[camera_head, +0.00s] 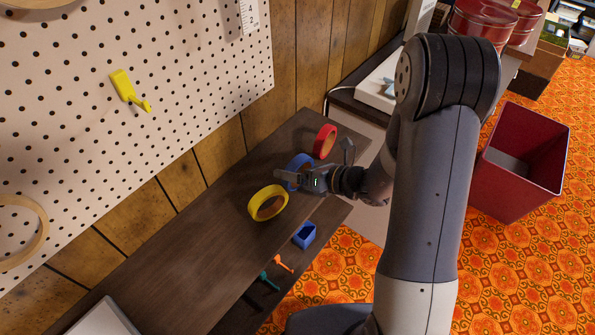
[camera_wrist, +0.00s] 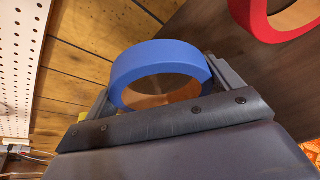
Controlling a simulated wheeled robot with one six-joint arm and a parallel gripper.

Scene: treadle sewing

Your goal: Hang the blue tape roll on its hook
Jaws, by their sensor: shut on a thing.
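The blue tape roll (camera_head: 297,162) is at my gripper (camera_head: 314,167), over the dark bench, between a yellow and a red roll. My arm and gripper partly hide it in the head view. In the wrist view the blue roll (camera_wrist: 160,57) spans between my two fingers, which press on its outer left and right sides. Its brown inner core shows. I cannot tell whether the roll touches the bench or is held just above it. A yellow hook (camera_head: 125,88) is on the white pegboard (camera_head: 190,70) at upper left; no blue hook is visible.
The yellow roll (camera_head: 267,203) and red roll (camera_head: 325,142) stand close on either side, on the bench (camera_head: 195,255). A small blue holder (camera_head: 304,235) is on a lower ledge. Wood-panel wall (camera_head: 180,183) backs the bench. A red bin (camera_head: 518,180) stands at right.

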